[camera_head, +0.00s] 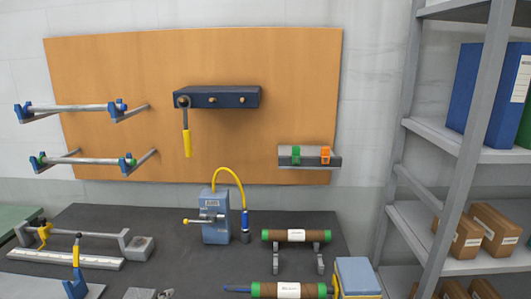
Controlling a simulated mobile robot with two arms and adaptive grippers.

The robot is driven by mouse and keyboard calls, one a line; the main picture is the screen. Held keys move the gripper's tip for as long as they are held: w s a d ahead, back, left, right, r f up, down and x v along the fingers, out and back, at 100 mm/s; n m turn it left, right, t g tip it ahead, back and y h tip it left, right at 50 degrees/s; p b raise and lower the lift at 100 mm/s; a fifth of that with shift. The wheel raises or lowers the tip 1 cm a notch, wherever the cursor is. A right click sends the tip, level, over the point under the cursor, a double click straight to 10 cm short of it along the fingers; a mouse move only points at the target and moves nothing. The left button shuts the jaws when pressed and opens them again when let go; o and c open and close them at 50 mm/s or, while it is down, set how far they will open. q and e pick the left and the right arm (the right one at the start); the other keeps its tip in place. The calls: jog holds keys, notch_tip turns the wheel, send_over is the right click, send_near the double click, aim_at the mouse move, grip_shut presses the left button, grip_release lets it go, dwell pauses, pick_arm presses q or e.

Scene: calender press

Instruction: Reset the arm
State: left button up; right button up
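Neither of my grippers nor my arms shows in the head view. A wooden board (150,70) is on the wall behind a dark workbench (180,270). A dark blue box (235,97) on the board has round knobs and a lever with a yellow grip (187,143) hanging down at its left end. A blue-grey device (215,225) with a curved yellow hose (232,172) stands on the bench. Two brown rolls with green ends lie at the right of the bench, one behind (275,236) and one in front (268,290).
Two rods, upper (70,107) and lower (85,161), rest on brackets at the left. A small shelf (310,162) holds green and orange pieces. A metal rack (450,135) with binders and cardboard boxes stands right. A long metal fixture (65,257) occupies the bench's left.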

pick_arm(q)
jog(key=s+d+f+n+g, duration=0.1)
jog(key=s+f+n+g, duration=0.25)
jog(key=s, duration=0.65)
jog(key=s+d+f+n+g, duration=0.1)
jog(key=s+f+n+g, duration=0.3)
jog(key=s, duration=0.6)
jog(key=s+d+f+n+g, duration=0.1)
jog(key=s+f+n+g, duration=0.1)
jog(key=s+f+n, duration=0.6)
jog(key=s+f+m+g+b, duration=0.1)
jog(key=s+f, duration=0.1)
jog(key=f, duration=1.2)
jog(key=s+f+m+g+b, duration=0.1)
jog(key=s+f+m, duration=0.15)
jog(key=f, duration=1.05)
jog(key=s+a+f+g, duration=0.1)
jog(key=s+a+f, duration=0.1)
jog(key=s+f, duration=1.4)
jog(key=shift+s+a+f+b, duration=0.2)
jog(key=shift+s+a+b, duration=0.15)
jog(key=shift+a+b, duration=0.05)
pick_arm(e)
jog(key=f, duration=0.2)
jog(key=shift+s+f, duration=0.25)
jog(key=shift+f, duration=0.15)
